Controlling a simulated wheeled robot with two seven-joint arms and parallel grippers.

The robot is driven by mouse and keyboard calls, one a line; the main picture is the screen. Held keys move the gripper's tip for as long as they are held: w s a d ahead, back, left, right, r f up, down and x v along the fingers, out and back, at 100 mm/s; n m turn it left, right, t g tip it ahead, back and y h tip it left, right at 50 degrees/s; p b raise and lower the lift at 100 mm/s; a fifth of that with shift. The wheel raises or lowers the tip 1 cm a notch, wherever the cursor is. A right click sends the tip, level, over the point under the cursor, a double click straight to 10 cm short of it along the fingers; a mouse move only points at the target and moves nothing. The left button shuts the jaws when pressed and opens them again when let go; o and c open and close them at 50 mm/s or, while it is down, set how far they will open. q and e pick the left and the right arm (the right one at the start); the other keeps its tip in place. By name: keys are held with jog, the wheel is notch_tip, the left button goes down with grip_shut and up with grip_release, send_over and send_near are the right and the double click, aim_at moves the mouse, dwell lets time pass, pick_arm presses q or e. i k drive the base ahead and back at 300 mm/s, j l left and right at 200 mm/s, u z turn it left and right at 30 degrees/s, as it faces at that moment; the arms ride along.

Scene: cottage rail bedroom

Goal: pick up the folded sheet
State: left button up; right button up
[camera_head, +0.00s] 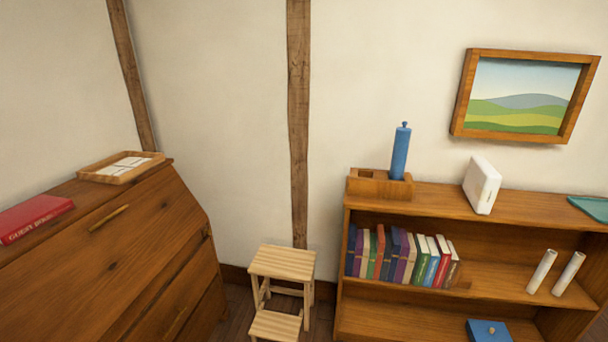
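No thing in view is plainly a folded sheet. A flat teal piece (592,207) lies on top of the bookshelf at the right edge, partly cut off by the frame; I cannot tell if it is cloth or paper. Flat white pieces (124,166) lie in a shallow wooden tray (96,178) on the dresser at the left; they look like paper. Neither of my grippers is in view.
The wooden dresser (110,255) also bears a red book (33,218). A small step stool (283,262) stands between dresser and bookshelf (440,205). On the bookshelf top are a wooden holder (372,184), a blue cylinder (400,152) and a white box (482,186). Books fill part of the shelf below.

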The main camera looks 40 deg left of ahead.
aim_at(481, 184)
jog(key=i+j, duration=0.3)
jog(key=i, duration=0.15)
jog(key=i+j, duration=0.35)
jog(key=i, duration=0.15)
jog(key=i+j+u, duration=0.1)
jog(key=u, duration=5.25)
jog(key=z, duration=5.4)
jog(key=i+l+z, duration=0.1)
jog(key=z, duration=0.15)
